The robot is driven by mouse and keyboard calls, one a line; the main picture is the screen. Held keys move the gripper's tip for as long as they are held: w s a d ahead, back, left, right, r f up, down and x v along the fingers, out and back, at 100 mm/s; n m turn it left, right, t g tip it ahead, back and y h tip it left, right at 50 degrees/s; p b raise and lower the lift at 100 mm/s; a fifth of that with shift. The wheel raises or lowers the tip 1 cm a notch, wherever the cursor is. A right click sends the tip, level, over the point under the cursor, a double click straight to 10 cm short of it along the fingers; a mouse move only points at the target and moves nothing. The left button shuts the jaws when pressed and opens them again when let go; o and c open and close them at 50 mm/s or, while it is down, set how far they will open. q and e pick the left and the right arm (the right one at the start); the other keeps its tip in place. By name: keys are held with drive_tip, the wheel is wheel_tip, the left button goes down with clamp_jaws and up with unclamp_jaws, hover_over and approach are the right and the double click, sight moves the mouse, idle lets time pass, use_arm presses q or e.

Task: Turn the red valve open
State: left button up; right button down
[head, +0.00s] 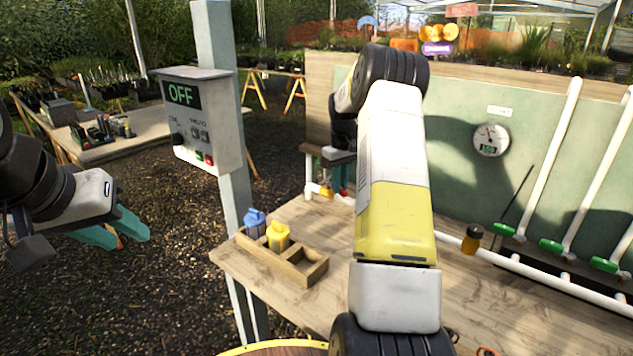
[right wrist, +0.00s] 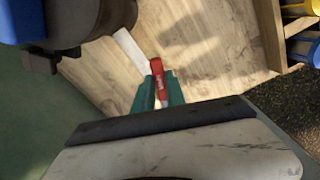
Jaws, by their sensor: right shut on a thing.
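The red valve (right wrist: 160,78) shows in the right wrist view as a red handle beside a white pipe (right wrist: 131,52). My right gripper (right wrist: 160,92) has its teal fingers closed on either side of the red handle. The valve's exact angle cannot be told. My left gripper (head: 120,234) is empty, its teal fingers apart, left of the bench over the gravel.
A control box (head: 208,142) reading OFF hangs on a post. A wooden tray (head: 290,270) on the bench holds a blue and a yellow container. A gauge (head: 491,139) is on the green panel. Green-handled valves (head: 551,245) line the right.

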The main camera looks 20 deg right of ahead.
drive_tip(key=shift+w+d+r+n, duration=0.15)
drive_tip(key=shift+d+n, duration=0.2)
drive_tip(key=shift+n, duration=0.3)
drive_tip(key=shift+w+d+f+n, duration=0.1)
drive_tip(key=shift+w+d+n, duration=0.15)
drive_tip(key=shift+n, duration=0.45)
drive_tip(key=shift+w+d+r+n, duration=0.1)
drive_tip(key=shift+d+n, duration=0.3)
drive_tip(key=shift+n, duration=0.25)
drive_tip(key=c, duration=1.4)
unclamp_jaws()
drive_tip(key=shift+o, duration=0.2)
wheel_tip(320, 180, up, 8)
drive_tip(key=shift+f, duration=0.2)
